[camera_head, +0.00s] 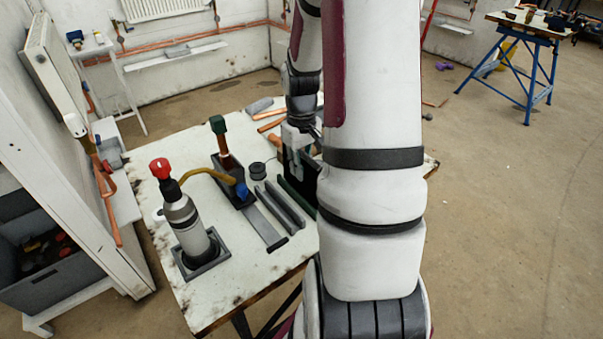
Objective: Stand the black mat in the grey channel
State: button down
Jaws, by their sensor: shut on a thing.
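My gripper (292,160) is over the right part of the white worktable, partly hidden by my own arm. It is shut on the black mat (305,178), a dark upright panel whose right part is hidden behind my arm. The grey channel (280,205) appears as a pair of long dark grey bars on the tabletop, left of and nearer than the mat. The mat is apart from the channel in the picture. I cannot tell whether its lower edge touches the table.
On the worktable (160,203) a grey bottle with a red cap (186,222) stands in a square holder. A dark tray (232,188) holds a green-topped copper piece (222,143). A green strip (297,197) lies beside the channel. Copper pipes (270,124) lie at the back.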

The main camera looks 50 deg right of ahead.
aim_at(301, 153)
notch_tip(301, 153, up, 7)
jog(key=shift+r+p, duration=0.1)
jog(key=shift+p, duration=0.2)
jog(key=shift+w+a+r, duration=0.15)
jog(key=shift+a+r, duration=0.05)
jog(key=shift+a, duration=0.1)
jog(key=w+a+f+p, duration=0.1)
jog(key=a+f+p, duration=0.1)
jog(key=a+f, duration=0.3)
jog(key=shift+w+a, duration=0.3)
jog(key=shift+a, duration=0.5)
jog(key=shift+f, duration=0.2)
jog(key=shift+f, duration=0.25)
jog(key=shift+f+b, duration=0.1)
jog(key=shift+b, duration=0.2)
jog(key=shift+f, duration=0.45)
